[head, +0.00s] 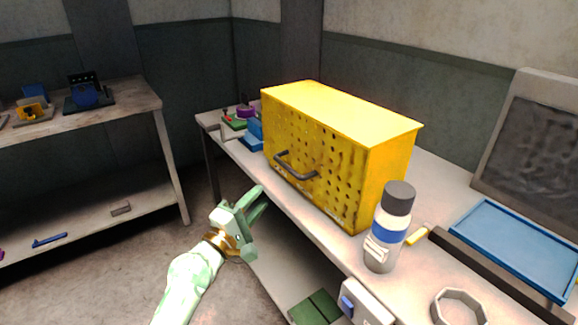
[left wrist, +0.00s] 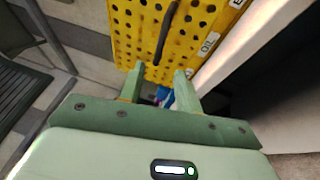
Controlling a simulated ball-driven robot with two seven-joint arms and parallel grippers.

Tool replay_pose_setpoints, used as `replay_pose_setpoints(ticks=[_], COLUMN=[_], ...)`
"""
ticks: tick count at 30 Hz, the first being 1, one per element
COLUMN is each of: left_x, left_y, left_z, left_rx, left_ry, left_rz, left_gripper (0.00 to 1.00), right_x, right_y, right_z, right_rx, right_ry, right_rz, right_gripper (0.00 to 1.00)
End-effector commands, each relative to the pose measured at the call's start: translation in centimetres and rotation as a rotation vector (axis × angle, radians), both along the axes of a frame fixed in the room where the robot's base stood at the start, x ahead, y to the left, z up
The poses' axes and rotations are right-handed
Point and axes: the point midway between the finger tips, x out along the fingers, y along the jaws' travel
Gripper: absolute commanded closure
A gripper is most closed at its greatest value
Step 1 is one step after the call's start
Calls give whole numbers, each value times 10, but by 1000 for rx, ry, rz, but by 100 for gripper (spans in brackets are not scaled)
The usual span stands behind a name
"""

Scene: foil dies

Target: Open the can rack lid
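The can rack is a yellow box (head: 345,118) with a perforated front, standing on the bench. Its front lid (head: 318,160) looks closed and carries a dark bar handle (head: 295,168). In the left wrist view the perforated front (left wrist: 140,25) fills the top, with the handle (left wrist: 168,32) just beyond the fingers. My left gripper (head: 258,200) is in front of and below the handle, apart from it. Its fingers (left wrist: 160,82) are spread with nothing between them. My right gripper is not in view.
A white bottle with a dark cap (head: 388,230) stands close to the rack's right front corner. A blue tray (head: 520,245) and an octagonal ring (head: 459,307) lie on the bench (head: 440,180) at right. Small blue and purple items (head: 246,112) sit left of the rack. Another bench (head: 130,100) stands far left.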

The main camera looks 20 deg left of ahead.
Motion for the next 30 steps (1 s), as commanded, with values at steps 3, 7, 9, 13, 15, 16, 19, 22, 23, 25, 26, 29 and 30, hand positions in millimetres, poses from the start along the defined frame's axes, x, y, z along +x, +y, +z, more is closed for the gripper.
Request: replay_pose_setpoints(ticks=[3, 7, 9, 13, 15, 16, 19, 22, 23, 25, 26, 29, 30], left_x=[30, 63, 78, 102, 111, 114, 121, 124, 124, 124, 124, 124, 124], left_y=[-8, -17, -22, -28, -30, -31, -33, -34, -34, -34, -34, -34, -34], left_z=[6, 10, 12, 16, 17, 18, 20, 21, 21, 21, 21, 21, 21], left_rx=[-3, -1, -1, 0, 1, 1, 3, 4, 3, 3, 3, 3, 3], left_ry=[-2, -1, 0, 1, 2, 2, 1, 2, 1, 1, 1, 1, 1], left_rz=[1, 1, 0, 0, 0, 0, 0, 0, 0, 0, 0, 0, 0], left_gripper=[66, 66, 66, 66, 66, 66, 66, 66, 66, 66, 66, 69, 80], right_x=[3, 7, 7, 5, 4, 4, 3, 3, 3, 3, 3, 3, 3], right_y=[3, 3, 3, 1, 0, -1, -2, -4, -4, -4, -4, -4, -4], right_z=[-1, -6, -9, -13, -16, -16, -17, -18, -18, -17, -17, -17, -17], right_rx=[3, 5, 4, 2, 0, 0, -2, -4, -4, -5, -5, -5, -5], right_ry=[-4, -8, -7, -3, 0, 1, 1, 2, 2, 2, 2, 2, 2], right_rz=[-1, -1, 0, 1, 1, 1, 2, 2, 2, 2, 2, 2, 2], right_gripper=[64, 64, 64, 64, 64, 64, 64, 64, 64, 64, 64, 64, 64])
